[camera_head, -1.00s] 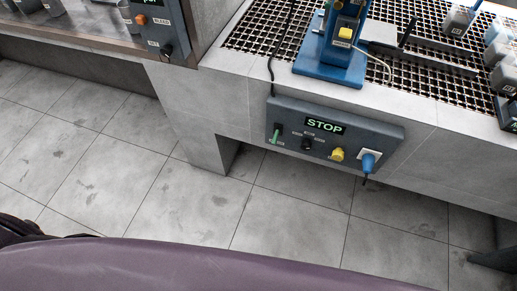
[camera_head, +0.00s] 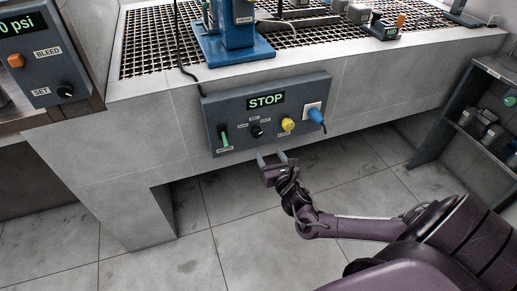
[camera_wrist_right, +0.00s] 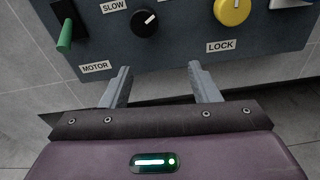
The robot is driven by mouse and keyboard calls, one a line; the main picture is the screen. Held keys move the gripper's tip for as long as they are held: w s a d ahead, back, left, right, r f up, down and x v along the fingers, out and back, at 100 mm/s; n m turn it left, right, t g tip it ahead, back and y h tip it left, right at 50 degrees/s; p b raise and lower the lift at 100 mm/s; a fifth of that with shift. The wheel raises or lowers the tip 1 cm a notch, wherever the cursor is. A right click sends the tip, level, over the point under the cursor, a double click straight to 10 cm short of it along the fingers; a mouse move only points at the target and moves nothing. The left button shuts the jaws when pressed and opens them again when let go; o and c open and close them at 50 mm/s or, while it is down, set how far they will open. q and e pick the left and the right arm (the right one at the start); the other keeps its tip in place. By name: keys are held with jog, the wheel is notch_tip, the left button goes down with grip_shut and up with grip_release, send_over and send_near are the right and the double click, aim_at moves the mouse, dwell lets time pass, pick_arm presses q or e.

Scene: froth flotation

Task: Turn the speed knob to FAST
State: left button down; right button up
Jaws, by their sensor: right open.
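The speed knob (camera_head: 256,131) is a small black dial with a white mark on a dark control panel (camera_head: 235,107) on the bench front. In the right wrist view the knob (camera_wrist_right: 145,22) shows its white mark pointing up and right, with a SLOW label (camera_wrist_right: 113,6) at its upper left. The panel display (camera_head: 266,99) reads STOP. My right gripper (camera_head: 271,156) is open and empty, just below the panel. In the right wrist view its fingers (camera_wrist_right: 163,85) point at the panel below the knob, apart from it. My left gripper is not in view.
A green-handled motor switch (camera_head: 224,138) is left of the knob. A yellow LOCK knob (camera_head: 288,124) and a blue plug (camera_head: 316,115) are to its right. A blue machine (camera_head: 235,45) stands on the grate above. A shelf (camera_head: 455,130) stands at right.

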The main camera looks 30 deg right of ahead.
aim_at(258, 135)
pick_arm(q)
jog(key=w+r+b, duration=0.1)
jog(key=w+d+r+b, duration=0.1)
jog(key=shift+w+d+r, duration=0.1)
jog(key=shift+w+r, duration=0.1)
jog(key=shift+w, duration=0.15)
pick_arm(e)
jog(key=w+r+n, duration=0.1)
jog(key=w, duration=0.1)
jog(key=w+r+n, duration=0.1)
jog(key=w, duration=0.2)
jog(key=w+r+n+t, duration=0.1)
jog(key=w, duration=0.2)
jog(key=shift+d, duration=0.25)
jog(key=shift+r, duration=0.1)
jog(key=c, duration=1)
